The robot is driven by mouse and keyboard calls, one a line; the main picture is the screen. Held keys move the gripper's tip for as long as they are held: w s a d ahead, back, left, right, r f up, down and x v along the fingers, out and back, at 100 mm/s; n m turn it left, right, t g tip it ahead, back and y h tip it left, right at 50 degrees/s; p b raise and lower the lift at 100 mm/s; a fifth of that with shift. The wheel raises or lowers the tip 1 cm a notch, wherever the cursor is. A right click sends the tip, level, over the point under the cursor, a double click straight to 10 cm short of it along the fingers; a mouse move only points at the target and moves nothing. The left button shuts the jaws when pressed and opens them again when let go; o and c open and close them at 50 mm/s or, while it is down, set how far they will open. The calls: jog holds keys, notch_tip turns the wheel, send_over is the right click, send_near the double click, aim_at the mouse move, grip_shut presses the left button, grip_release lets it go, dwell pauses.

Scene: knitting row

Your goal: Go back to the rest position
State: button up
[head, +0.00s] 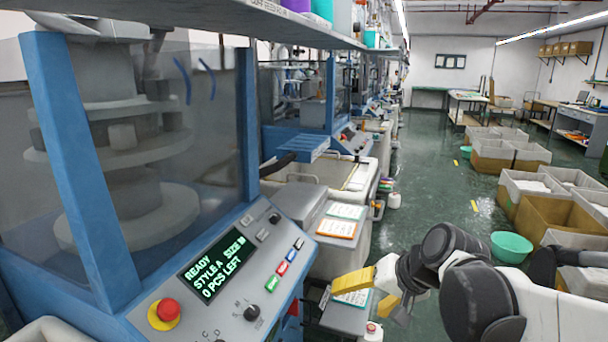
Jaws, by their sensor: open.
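My gripper (370,296) is low in the right half of the head view, at the end of my dark and white arm. Its two yellow fingers are spread apart, with nothing seen between them. It points left, in front of a low grey surface with a green-edged sheet (352,298). It is to the right of the knitting machine's control panel (222,262), with a visible gap between them. I cannot tell its exact height above that surface.
The panel's screen (213,266) reads READY, STYLE A, 0 PCS LEFT. A red stop button (167,309) is at its lower left. Bins (545,214) and a green basin (511,246) stand at the right. The green aisle floor (425,165) is largely clear.

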jog(key=s+d+n+h, duration=0.1)
jog(key=s+d+h, duration=0.1)
jog(key=s, duration=0.6)
jog(key=s+d+f+n+t+h, duration=0.1)
jog(key=s+d+h, duration=0.1)
jog(key=s+d, duration=0.3)
jog(key=s, duration=0.3)
jog(key=shift+s+f+h, duration=0.2)
jog(key=shift+s+h, duration=0.1)
jog(key=shift+h, duration=0.1)
jog(key=shift+d, duration=0.1)
